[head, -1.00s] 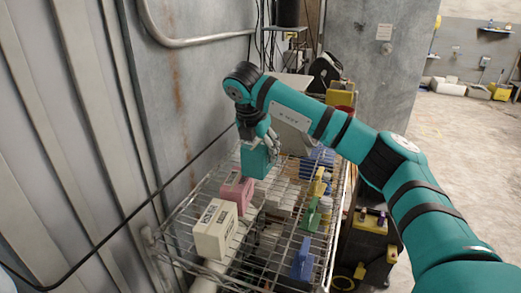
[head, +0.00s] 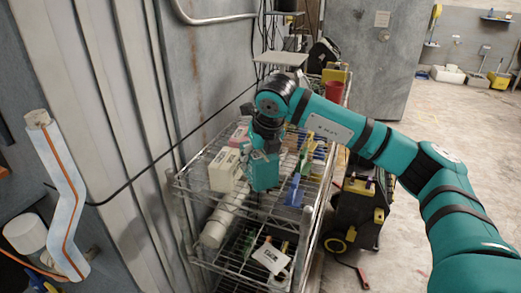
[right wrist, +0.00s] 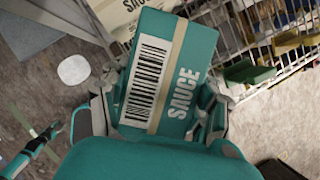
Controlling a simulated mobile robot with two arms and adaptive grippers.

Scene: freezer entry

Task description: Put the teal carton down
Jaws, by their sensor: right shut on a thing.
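The teal carton (head: 264,176) hangs upright below my right gripper (head: 262,150), which is shut on it. In the right wrist view the carton (right wrist: 165,72) shows a barcode, a tan band and the word SAUCE, with a gripper finger on each side. In the head view it overlaps the front part of the wire rack's top shelf (head: 213,192); I cannot tell whether it is over the shelf or just in front. A teal arm end at the lower left of the right wrist view looks like my left gripper (right wrist: 50,131); its jaws are too small to read.
A cream carton (head: 224,170) stands on the shelf left of the teal one, with a pink carton (head: 239,136) behind. A blue item (head: 294,190) is close on the right. A lower shelf holds a white box (head: 270,258). A black and yellow case (head: 357,205) stands right of the rack.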

